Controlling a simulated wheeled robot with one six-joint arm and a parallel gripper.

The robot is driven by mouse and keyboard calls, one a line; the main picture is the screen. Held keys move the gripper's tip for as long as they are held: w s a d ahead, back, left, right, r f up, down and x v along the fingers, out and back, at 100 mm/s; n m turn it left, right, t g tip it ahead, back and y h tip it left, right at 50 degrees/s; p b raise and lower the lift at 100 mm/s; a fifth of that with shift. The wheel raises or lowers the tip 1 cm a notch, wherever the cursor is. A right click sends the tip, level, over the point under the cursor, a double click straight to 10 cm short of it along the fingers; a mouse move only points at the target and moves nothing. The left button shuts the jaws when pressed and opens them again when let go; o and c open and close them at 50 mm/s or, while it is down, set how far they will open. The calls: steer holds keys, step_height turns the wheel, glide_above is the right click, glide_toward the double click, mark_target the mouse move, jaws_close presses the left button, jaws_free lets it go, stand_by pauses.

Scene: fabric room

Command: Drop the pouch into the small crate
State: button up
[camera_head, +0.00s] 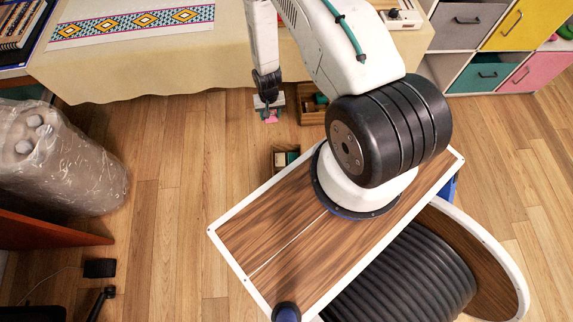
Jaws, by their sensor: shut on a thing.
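My gripper (269,108) points down in front of the cloth-covered table, at the top centre of the head view. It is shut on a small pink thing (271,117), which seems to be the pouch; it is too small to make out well. A wooden crate (304,118) stands just right of my gripper, with dark and green things in it. Another wooden crate (275,166) stands below my gripper in the picture, partly hidden by my base, with green and pale things in it. I cannot tell which one is the small crate.
The table (150,75) with a yellowish cloth and a patterned runner (135,25) lies behind. Drawer cubes (490,72) stand at the upper right. A plastic-wrapped roll (60,160) lies at the left. The wooden floor (180,190) between is clear.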

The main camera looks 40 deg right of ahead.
steer(key=s+d+f+m, duration=0.1)
steer(key=s+f+m, duration=0.1)
steer(key=f, duration=0.8)
steer(key=s+d+f+m, duration=0.1)
steer(key=f+m, duration=0.3)
steer(key=f, duration=0.6)
steer(key=s+d+f+m, duration=0.1)
steer(key=s+f+m, duration=0.2)
steer(key=f, duration=0.7)
steer(key=shift+s+m, duration=0.2)
steer(key=shift+m, duration=0.2)
steer(key=shift+d, duration=0.1)
steer(key=o, duration=1)
steer(key=shift+o, duration=0.2)
steer(key=shift+r, duration=0.1)
step_height(320, 180, up, 8)
steer(key=shift+f, duration=0.2)
